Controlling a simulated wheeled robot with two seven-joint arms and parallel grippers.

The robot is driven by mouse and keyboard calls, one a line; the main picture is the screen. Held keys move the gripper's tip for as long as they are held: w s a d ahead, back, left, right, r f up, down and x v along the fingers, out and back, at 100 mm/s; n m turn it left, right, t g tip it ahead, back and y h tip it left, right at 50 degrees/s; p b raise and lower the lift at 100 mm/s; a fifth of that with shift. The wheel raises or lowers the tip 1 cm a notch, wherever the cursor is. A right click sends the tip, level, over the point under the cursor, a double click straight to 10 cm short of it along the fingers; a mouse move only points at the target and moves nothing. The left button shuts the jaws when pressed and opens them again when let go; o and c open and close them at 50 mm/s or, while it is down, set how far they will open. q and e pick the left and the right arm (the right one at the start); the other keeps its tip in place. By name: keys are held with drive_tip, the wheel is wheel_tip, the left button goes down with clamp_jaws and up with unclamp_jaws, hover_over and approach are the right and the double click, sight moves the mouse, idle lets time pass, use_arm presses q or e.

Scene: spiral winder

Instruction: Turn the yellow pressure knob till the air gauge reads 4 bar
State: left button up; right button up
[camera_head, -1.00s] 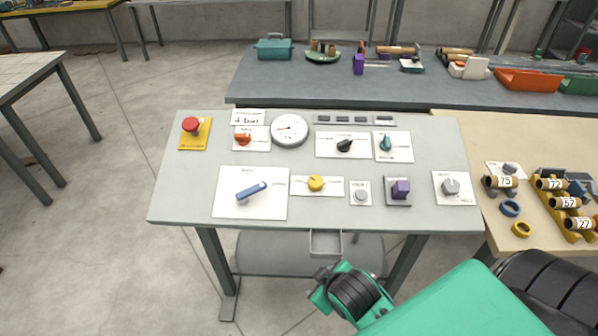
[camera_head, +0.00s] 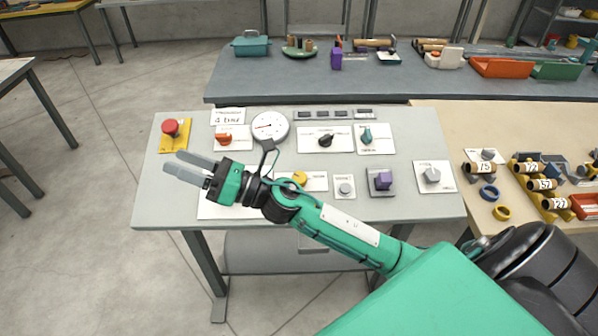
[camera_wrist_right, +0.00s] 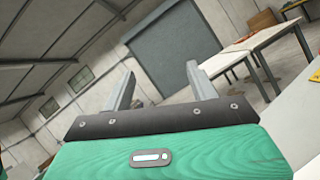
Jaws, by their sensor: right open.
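The yellow pressure knob (camera_head: 299,178) sits on its white plate in the head view, partly hidden behind my right wrist. The round white air gauge (camera_head: 270,126) stands above it; its red needle points to the left, and the scale is too small to read. A small sign (camera_head: 228,117) beside it reads 4 bar. My right gripper (camera_head: 188,167) is open and empty, above the left part of the panel and left of the yellow knob. Its two fingers also show in the right wrist view (camera_wrist_right: 160,88), with nothing between them. My left gripper is not in view.
My right forearm crosses the panel's front. A bench with cardboard tubes (camera_head: 480,168) adjoins on the right.

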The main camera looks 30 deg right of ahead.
drive_tip(key=a+n+g+y, duration=0.25)
drive_tip(key=n+g, duration=0.45)
drive_tip(key=n, duration=0.4)
drive_tip(key=n+g+h, duration=0.8)
drive_tip(key=n+h, duration=0.9)
drive_tip(key=h, duration=0.4)
approach(299, 176)
drive_tip(key=f+p, duration=0.1)
drive_tip(key=f, duration=0.1)
drive_tip(key=f+p, duration=0.2)
drive_tip(key=d+f+p, duration=0.1)
drive_tip(key=f, duration=0.1)
drive_tip(key=shift+s+f, duration=0.1)
drive_tip(key=shift+f, duration=0.3)
drive_tip(key=shift+f+p, duration=0.3)
drive_tip(key=shift+f, duration=0.55)
drive_tip(key=shift+c, duration=0.2)
